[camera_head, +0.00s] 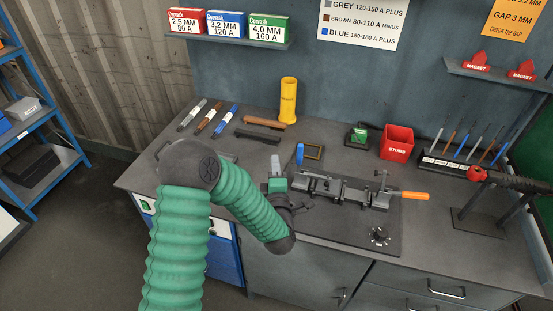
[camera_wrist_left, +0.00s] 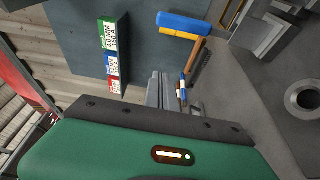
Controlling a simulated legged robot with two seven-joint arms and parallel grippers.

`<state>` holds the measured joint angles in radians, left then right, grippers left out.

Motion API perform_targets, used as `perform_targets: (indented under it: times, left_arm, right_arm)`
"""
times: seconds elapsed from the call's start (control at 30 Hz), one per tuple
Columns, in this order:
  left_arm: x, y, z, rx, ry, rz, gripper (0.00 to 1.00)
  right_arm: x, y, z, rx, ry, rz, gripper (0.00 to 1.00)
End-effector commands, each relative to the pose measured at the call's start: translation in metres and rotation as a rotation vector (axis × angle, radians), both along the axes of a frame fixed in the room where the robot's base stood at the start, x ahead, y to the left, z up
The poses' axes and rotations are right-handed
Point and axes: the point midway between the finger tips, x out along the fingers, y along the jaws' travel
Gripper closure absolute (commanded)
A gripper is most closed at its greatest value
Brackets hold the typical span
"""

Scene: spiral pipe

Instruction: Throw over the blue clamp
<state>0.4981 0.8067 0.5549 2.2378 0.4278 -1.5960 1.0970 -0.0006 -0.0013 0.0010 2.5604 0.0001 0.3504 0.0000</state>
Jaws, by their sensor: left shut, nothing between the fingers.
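The blue clamp handle (camera_head: 299,153) stands upright at the left end of the grey pipe fixture (camera_head: 335,191) on the workbench. It also shows large in the left wrist view (camera_wrist_left: 184,22), near the top. My left arm reaches in over the bench's front edge. My left gripper (camera_head: 275,162) is shut and empty, just left of the blue handle with a small gap between them. Its fingers also show in the left wrist view (camera_wrist_left: 160,90). My arm hides the bench's front left part. My right gripper is not in view.
An orange handle (camera_head: 415,196) sticks out at the fixture's right end. A yellow cylinder (camera_head: 288,101), a red cup (camera_head: 397,142) and a small green-and-black item (camera_head: 358,136) stand behind. A rod rack (camera_head: 450,167) stands right.

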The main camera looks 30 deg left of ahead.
Motion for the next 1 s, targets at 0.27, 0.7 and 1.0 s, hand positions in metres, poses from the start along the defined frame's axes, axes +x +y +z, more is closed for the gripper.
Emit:
perform_targets:
  times: [0.27,0.7,1.0]
  left_arm:
    - [-0.038,-0.029,0.001,0.004,-0.002,-0.002,1.00]
    - [-0.041,-0.025,0.000,-0.003,-0.002,0.000,1.00]
    - [-0.026,-0.067,-0.017,0.136,0.247,-0.213,1.00]
  right_arm:
    - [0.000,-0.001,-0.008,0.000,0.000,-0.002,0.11]
    - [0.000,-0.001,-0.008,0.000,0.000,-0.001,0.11]
    - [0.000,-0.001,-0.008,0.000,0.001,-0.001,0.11]
